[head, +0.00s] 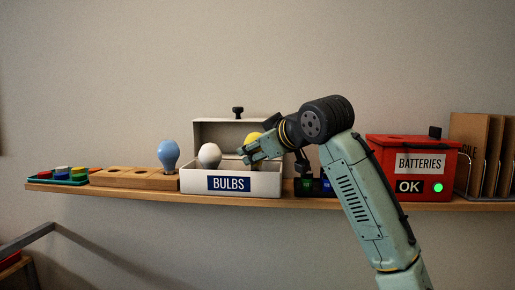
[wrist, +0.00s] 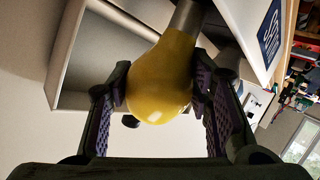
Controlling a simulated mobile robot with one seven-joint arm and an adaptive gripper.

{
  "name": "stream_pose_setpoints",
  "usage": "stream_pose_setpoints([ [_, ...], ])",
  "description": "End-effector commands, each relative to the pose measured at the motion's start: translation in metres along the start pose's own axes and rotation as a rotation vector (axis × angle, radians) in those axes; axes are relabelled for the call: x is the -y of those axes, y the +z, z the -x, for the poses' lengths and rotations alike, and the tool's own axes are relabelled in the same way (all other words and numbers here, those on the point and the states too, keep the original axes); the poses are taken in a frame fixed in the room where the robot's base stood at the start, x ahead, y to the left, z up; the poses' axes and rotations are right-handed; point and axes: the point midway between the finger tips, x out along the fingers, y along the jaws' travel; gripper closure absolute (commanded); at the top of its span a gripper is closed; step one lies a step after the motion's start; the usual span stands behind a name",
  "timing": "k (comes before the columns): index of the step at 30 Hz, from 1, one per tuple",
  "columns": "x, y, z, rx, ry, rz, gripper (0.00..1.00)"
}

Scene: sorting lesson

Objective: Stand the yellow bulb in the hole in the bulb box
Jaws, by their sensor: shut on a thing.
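The yellow bulb (wrist: 162,80) is between the two fingers of my gripper (wrist: 160,100) in the wrist view, with its grey metal base pointing away from the gripper. In the head view the yellow bulb (head: 252,138) shows just behind my gripper (head: 246,153), over the right part of the bulb box. The bulb box (head: 265,184) is white with a BULBS label and a raised lid. A white bulb (head: 209,155) stands in its left part. The box front hides the hole and the lower end of the yellow bulb, so I cannot tell whether its base is in the hole.
A wooden block (head: 130,179) with round holes holds a blue bulb (head: 168,155) left of the box. A teal tray (head: 65,182) of coloured pieces lies farther left. A dark holder (head: 313,187) and a red BATTERIES box (head: 412,172) stand to the right on the narrow shelf (head: 240,202).

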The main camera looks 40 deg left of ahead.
Motion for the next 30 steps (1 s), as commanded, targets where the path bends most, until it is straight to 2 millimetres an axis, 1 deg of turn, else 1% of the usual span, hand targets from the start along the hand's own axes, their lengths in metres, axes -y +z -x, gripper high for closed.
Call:
stream_pose_setpoints([
  [30, 0.005, 0.0106, -0.0043, 0.0, 0.0, 0.0, 0.7],
])
